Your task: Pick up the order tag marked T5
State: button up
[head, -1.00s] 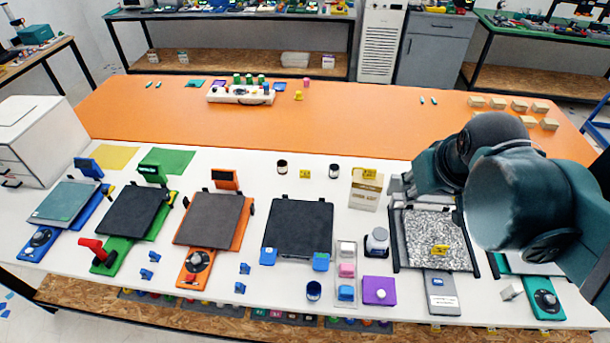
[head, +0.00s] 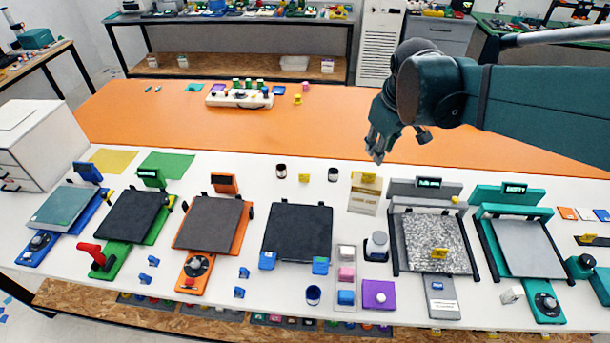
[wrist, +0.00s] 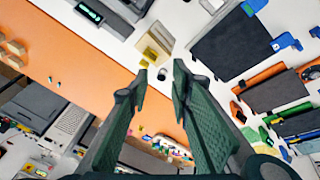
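Several small yellow tags with dark marks are in the head view; the marks are too small to read, so I cannot tell which is T5. One tag (head: 304,178) stands on the white table between two dark jars. Another tag (head: 364,178) is at the top of a cream packet, and a third tag (head: 439,253) is on the speckled printer plate. My gripper (head: 400,145) is above the orange strip, behind the cream packet. In the wrist view my gripper (wrist: 154,82) has its fingers apart with nothing between them.
The cream packet (head: 364,198) and dark jars (head: 281,171) (head: 333,174) stand at the table's back edge. The printers, including the speckled plate (head: 415,228) and teal printer (head: 518,243), fill the front. The orange strip (head: 200,130) is largely clear.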

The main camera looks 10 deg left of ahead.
jog(key=w+a+f+n+g, duration=0.1)
jog(key=w+a+f+n, duration=0.15)
jog(key=w, duration=0.25)
jog(key=w+a+f+n, duration=0.1)
jog(key=w+a+f, duration=0.1)
jog(key=w+a, duration=0.25)
jog(key=n+g+h, duration=0.2)
jog(key=n+g, duration=0.1)
jog(key=n, duration=0.4)
send_over(302, 174)
notch_tip(302, 174, down, 24)
jog(key=shift+a+f, duration=0.2)
jog(key=shift+f, duration=0.1)
jog(key=shift+d+f, duration=0.25)
jog(key=shift+f, duration=1.05)
jog(key=shift+w+d+f, duration=0.1)
jog(key=shift+d+f, duration=0.1)
jog(key=shift+f, duration=1.1)
jog(key=shift+w+d+f, duration=0.1)
jog(key=shift+d+f, duration=0.1)
jog(key=shift+f, duration=1.05)
